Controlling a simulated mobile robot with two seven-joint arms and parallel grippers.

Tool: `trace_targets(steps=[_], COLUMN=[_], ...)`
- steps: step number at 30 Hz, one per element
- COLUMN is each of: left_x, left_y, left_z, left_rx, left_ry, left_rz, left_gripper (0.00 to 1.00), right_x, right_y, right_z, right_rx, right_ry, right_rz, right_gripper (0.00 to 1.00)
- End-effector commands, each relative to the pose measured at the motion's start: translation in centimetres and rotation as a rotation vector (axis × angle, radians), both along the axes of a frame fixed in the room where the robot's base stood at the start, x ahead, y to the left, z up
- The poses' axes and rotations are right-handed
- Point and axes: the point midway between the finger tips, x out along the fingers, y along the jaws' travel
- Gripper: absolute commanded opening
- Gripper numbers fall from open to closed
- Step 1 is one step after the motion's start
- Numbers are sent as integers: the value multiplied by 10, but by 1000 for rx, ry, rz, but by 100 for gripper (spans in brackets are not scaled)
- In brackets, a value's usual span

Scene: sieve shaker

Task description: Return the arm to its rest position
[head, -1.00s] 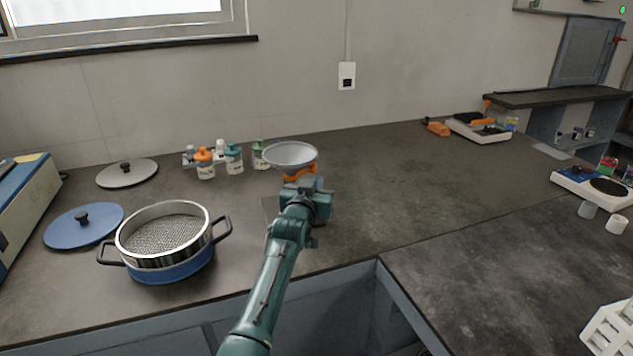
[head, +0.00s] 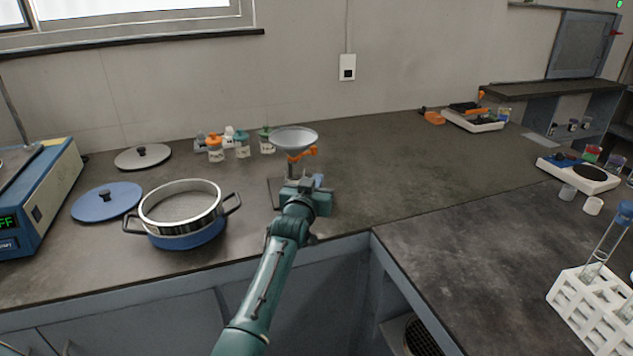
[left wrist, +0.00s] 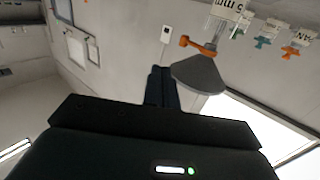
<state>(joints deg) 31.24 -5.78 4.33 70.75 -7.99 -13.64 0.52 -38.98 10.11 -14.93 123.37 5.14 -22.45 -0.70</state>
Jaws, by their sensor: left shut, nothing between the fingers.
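My left arm reaches up the middle of the head view, over the bench front edge. Its gripper (head: 298,183) is in front of a grey funnel (head: 294,138) held by an orange clamp (head: 302,154). In the left wrist view the black fingers (left wrist: 161,85) are together with nothing between them, and the funnel (left wrist: 200,75) shows beyond them. I cannot tell the gap between gripper and funnel stand. The right gripper is not in view.
A sieve in a blue pan (head: 187,239) stands left of my arm, near a blue lid (head: 106,203) and a grey lid (head: 143,158). Bottles (head: 215,149) stand behind. A white tube rack (head: 590,310) is at lower right. The bench (head: 390,175) right of my arm is clear.

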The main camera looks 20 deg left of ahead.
Motion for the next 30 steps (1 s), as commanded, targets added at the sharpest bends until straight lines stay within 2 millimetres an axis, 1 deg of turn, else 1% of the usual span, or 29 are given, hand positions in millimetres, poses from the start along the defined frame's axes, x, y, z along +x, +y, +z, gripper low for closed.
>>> trace_targets(steps=[9, 11, 14, 17, 18, 20, 21, 23, 24, 26, 27, 29, 30], left_x=[-2, -7, -30, -72, -93, -126, -149, -184, -209, -246, -271, -306, -327], left_y=[0, 2, 4, 3, 2, -2, -6, -12, -18, -27, -32, -41, -48], left_z=[-2, -9, -33, -67, -81, -100, -111, -126, -134, -143, -148, -152, -153], left_rx=[2, 6, 24, 51, 61, 75, 82, 88, 92, 90, 89, 82, 74], left_ry=[4, 14, 56, 120, 151, 196, 227, 274, 305, 353, 386, 430, 456], left_rz=[0, 0, -7, -27, -39, -61, -80, -108, -129, -163, -185, -219, -239], left_gripper=[0, 0, 0, 0, 0, 0, 0, 0, 0, 0, 0, 0, 0], right_x=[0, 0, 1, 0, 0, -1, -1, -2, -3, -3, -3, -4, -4], right_y=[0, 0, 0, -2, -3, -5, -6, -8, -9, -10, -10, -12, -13], right_z=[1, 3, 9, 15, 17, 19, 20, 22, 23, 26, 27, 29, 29], right_rx=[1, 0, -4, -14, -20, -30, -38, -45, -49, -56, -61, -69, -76], right_ry=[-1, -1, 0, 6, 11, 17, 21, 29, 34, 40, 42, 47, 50], right_rz=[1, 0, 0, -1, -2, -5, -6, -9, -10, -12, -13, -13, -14], right_gripper=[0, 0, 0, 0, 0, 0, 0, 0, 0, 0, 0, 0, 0])
